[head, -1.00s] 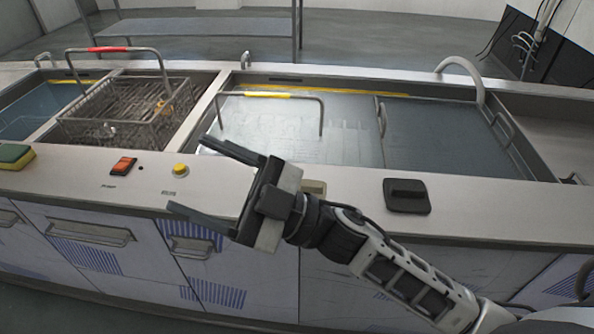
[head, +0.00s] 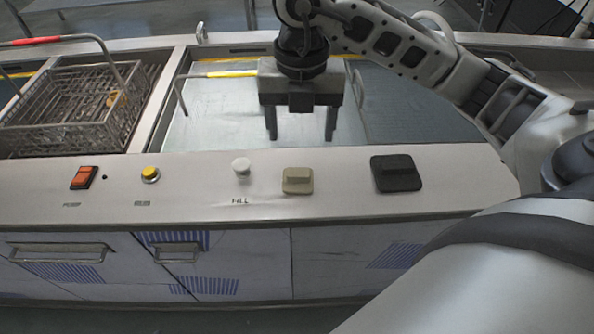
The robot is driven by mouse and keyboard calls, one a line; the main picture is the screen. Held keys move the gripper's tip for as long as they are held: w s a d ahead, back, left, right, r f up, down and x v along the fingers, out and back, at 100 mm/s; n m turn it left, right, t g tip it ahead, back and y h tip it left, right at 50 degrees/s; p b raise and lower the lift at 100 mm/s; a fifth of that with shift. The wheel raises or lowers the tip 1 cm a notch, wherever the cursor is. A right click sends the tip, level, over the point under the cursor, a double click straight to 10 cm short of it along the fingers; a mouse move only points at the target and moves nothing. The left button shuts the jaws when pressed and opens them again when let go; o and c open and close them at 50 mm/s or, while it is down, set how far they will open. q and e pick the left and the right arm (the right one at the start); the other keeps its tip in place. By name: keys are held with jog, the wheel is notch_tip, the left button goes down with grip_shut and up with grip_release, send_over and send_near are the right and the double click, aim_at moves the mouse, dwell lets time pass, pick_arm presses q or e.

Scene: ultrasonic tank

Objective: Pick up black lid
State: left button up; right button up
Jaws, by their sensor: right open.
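The black lid (head: 396,174) lies flat on the counter's front ledge, a dark square with a raised bar handle. My right gripper (head: 301,138) points downward over the tank's front part, to the left of and farther back than the lid. Its two fingers are apart with nothing between them. It does not touch the lid. My left gripper is not in view.
A beige lid (head: 297,181) lies left of the black lid. A white knob (head: 241,168), a yellow button (head: 150,174) and an orange switch (head: 84,177) line the ledge. A wire basket (head: 75,110) sits in the left tank. The ledge (head: 340,192) between the lids is bare.

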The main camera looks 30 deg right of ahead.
aim_at(298, 173)
notch_tip(298, 173, down, 11)
jog(key=shift+w+a+r+p, duration=0.15)
jog(key=shift+r+p, duration=0.05)
jog(key=shift+p, duration=0.25)
jog(key=c, duration=1.2)
jog(key=shift+c, duration=0.6)
jog(key=shift+r, duration=0.15)
